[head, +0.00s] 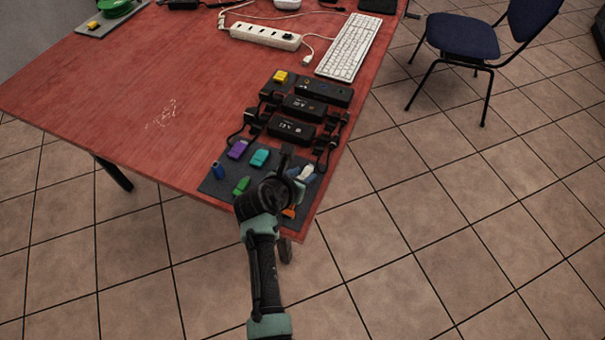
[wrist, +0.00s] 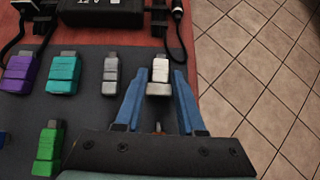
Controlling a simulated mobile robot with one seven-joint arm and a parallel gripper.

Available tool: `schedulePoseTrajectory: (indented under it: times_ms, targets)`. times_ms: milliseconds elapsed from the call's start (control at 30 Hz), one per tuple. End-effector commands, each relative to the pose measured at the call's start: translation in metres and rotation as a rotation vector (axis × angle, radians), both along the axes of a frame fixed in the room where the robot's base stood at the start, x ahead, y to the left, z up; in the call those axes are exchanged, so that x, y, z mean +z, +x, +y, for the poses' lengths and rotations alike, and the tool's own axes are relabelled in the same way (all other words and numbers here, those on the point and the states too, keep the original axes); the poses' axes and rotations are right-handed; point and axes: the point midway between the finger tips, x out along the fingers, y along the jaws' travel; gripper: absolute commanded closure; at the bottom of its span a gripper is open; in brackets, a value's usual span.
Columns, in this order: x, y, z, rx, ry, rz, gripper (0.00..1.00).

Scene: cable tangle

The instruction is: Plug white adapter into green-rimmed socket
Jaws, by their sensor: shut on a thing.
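The white adapter (wrist: 159,72) is between the blue fingers of my gripper (wrist: 158,84) in the wrist view, its plug end pointing away from me. My gripper is shut on it, at or just above the dark mat; I cannot tell if it is lifted. In the head view the white adapter (head: 307,172) shows at the mat's right side, beside my gripper (head: 300,180). Black device boxes (head: 303,107) stand behind the mat. I cannot make out a green rim on any socket.
On the dark mat (wrist: 95,120) are purple (wrist: 19,74), teal (wrist: 63,74), grey (wrist: 110,75) and green (wrist: 49,147) adapters. Black cables flank the boxes. A white keyboard (head: 347,47) and power strip (head: 265,36) lie behind. The table's right edge is close. The table's left is mostly clear.

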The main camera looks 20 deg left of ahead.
Motion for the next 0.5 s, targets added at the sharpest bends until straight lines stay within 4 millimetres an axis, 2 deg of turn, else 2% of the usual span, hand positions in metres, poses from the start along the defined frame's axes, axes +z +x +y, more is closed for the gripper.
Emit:
schedulePoseTrajectory:
  times_ms: [500]
  targets:
    - [0.035,0.000,0.000,0.000,0.000,-0.001,1.00]
